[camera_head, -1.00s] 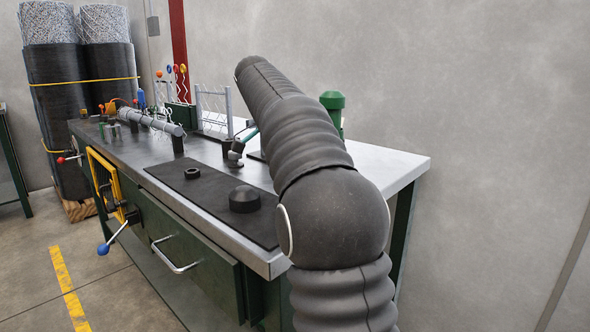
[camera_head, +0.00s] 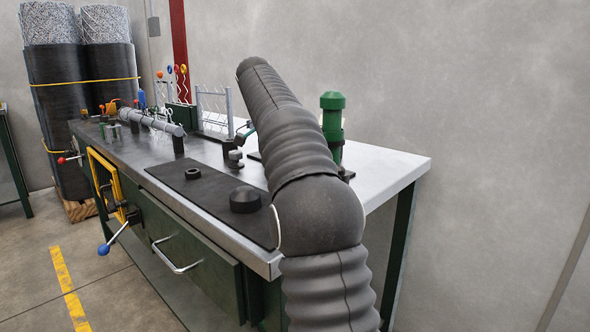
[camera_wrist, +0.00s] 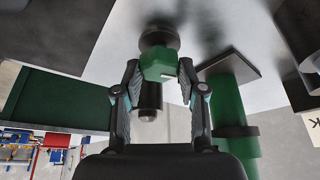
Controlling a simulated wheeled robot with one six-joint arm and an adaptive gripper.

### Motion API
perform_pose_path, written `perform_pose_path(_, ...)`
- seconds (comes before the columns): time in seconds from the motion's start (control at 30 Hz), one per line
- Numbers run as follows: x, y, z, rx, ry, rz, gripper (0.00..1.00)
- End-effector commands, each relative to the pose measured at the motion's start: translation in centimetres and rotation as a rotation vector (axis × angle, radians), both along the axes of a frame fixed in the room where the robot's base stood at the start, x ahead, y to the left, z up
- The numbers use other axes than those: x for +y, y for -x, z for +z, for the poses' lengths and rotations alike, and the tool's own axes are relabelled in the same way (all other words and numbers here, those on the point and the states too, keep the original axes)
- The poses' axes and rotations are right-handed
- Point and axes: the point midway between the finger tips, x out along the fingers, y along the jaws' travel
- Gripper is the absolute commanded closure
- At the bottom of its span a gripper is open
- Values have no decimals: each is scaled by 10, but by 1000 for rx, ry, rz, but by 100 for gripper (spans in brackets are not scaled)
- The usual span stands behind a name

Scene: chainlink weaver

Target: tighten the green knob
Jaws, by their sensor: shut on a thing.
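The green knob (camera_wrist: 158,64) shows in the wrist view, faceted, with a dark round part above it in the picture and a dark stub with a pale tip below it. My gripper (camera_wrist: 158,78) has one finger on each side of the knob and is shut on it. In the head view my dark ribbed arm reaches over the bench and hides most of the gripper and the knob.
A green cylinder (camera_head: 333,118) stands close to my arm, and also shows beside my right finger in the wrist view (camera_wrist: 228,100). A black mat (camera_head: 215,205) with a dark ring (camera_head: 192,174) and dark round block (camera_head: 245,200) lies on the bench. A wire rack (camera_head: 214,112) stands behind.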

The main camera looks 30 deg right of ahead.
Motion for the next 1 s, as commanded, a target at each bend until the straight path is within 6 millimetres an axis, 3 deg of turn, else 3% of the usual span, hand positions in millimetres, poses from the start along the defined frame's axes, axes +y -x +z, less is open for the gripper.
perform_pose_path(0.23, 0, 0, -2, 5, -2, 0, 94)
perform_pose_path(0.27, 0, 0, -2, 5, -2, 0, 52)
perform_pose_path(0.33, 0, 0, -2, 4, -1, 0, 36)
perform_pose_path(0.83, 1, 0, 0, 1, -1, 10, 36)
perform_pose_path(1.0, 1, 1, 0, 0, 0, 100, 36)
